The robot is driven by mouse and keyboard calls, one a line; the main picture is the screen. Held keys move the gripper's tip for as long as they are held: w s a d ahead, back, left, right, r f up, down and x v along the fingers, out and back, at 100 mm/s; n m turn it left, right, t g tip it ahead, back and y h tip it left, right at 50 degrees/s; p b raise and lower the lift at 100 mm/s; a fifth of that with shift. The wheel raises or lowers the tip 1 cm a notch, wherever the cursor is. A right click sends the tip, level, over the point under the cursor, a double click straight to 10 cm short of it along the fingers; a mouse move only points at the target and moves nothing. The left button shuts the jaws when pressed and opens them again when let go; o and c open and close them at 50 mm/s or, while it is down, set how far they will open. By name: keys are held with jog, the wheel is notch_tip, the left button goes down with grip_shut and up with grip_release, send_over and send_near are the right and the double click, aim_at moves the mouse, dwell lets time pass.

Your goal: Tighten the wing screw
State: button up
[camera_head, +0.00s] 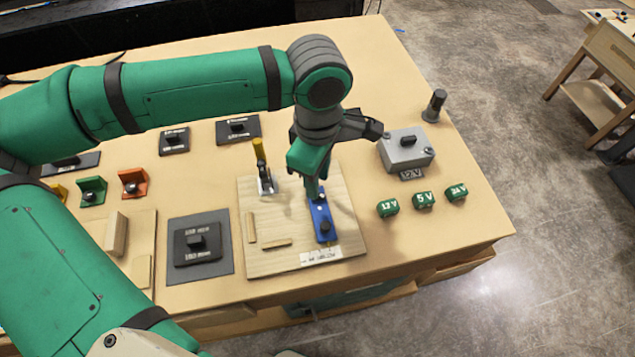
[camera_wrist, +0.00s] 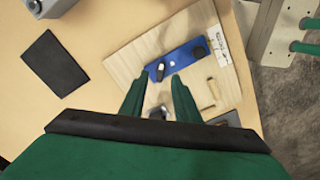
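A blue bar (camera_head: 323,216) lies on a light wooden board (camera_head: 285,263); it also shows in the wrist view (camera_wrist: 183,59). A black knob (camera_head: 325,227) stands at its near end. My gripper (camera_head: 315,192) is over that far end, pointing down. In the wrist view its two green fingers (camera_wrist: 158,80) are apart, with the dark piece just beyond and between their tips. I cannot tell whether they touch it. The head view hides this piece behind my gripper.
A toggle clamp with a yellow handle (camera_head: 260,160) stands left of the gripper. A grey box (camera_head: 405,150) and green voltage blocks (camera_head: 423,200) are on the right. A black-topped plate (camera_head: 198,245) lies left of the board. Bare tabletop shows right of the board.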

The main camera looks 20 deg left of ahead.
notch_tip(320, 180, up, 8)
jog(key=shift+f, duration=0.2)
dwell(0.4)
